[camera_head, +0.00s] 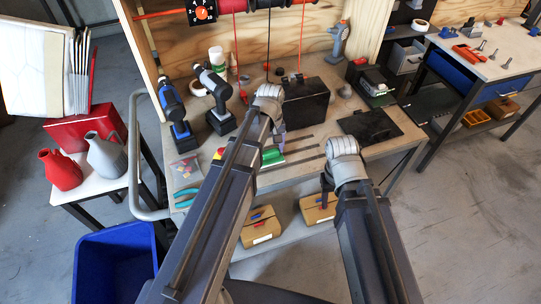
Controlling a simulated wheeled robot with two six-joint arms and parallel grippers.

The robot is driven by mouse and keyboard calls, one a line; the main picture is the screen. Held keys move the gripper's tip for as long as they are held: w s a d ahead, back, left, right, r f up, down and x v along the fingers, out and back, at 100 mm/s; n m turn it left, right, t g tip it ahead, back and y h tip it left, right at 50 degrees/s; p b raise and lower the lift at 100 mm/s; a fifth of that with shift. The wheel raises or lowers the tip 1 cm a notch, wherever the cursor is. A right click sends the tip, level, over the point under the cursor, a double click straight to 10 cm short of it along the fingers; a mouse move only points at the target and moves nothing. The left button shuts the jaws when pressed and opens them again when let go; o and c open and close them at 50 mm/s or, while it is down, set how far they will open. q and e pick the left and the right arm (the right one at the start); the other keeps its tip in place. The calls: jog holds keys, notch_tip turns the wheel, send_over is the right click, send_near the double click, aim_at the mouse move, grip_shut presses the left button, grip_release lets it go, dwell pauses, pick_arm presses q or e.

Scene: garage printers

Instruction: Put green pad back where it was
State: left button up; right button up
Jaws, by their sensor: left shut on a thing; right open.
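The green pad (273,156) shows just right of my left forearm, over the middle of the workbench (310,131), with a pale edge along its lower side. My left gripper (278,147) points down and is shut on the green pad; my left arm hides part of the pad. I cannot tell whether the pad touches the bench top. My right gripper (327,187) is open and hangs in front of the bench's front edge, apart from the pad. Its fingers are small and partly hidden by my wrist.
A black box (306,103) stands behind the pad, and a flat black plate (370,126) lies to the right. Two power drills (214,95) stand at the left. Dark strips (300,144) lie near the pad. Cardboard boxes (262,226) sit on the lower shelf.

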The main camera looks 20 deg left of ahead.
aim_at(271, 151)
pick_arm(q)
jog(key=shift+f+b, duration=0.4)
jog(key=shift+f, duration=0.5)
pick_arm(e)
jog(key=shift+f, duration=0.9)
pick_arm(q)
jog(key=shift+f, duration=0.2)
jog(key=o, duration=1.1)
pick_arm(e)
jog(key=shift+f, duration=0.1)
pick_arm(q)
jog(key=shift+r, duration=0.2)
notch_tip(271, 151, up, 12)
jog(key=p, duration=1.2)
jog(key=s+d+m, duration=0.3)
jog(key=s, duration=0.1)
jog(key=s+d+m, duration=0.4)
jog(key=s, duration=0.1)
jog(key=s+d+m+y, duration=0.1)
jog(key=s+d+m, duration=0.2)
jog(key=s, duration=0.2)
jog(key=shift+s+d+m, duration=0.15)
jog(key=shift+d+m, duration=0.1)
jog(key=shift+m, duration=0.05)
pick_arm(e)
notch_tip(271, 151, up, 12)
